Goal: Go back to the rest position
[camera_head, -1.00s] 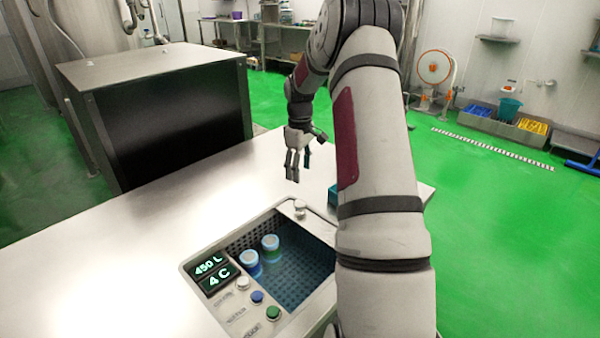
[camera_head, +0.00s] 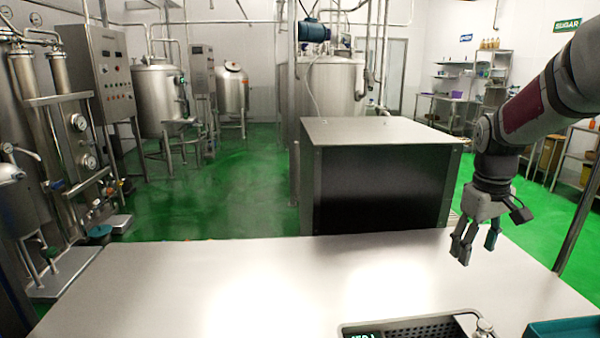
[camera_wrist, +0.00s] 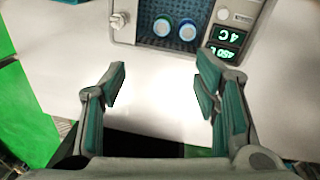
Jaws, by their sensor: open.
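My gripper (camera_head: 475,247) hangs fingers down at the right of the head view, above the pale worktop (camera_head: 240,285). In the wrist view my gripper (camera_wrist: 162,90) has its two teal-padded fingers spread wide. Nothing is between them, only bare worktop behind. The fingers are clear of the objects in view.
A sunken basin (camera_wrist: 148,32) holds two round items, one green-rimmed (camera_wrist: 162,26) and one blue-rimmed (camera_wrist: 187,30). A teal tray (camera_head: 565,329) is at the lower right. A dark-fronted steel box (camera_head: 380,185) stands behind the worktop. Tanks and pipework stand farther back on the green floor.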

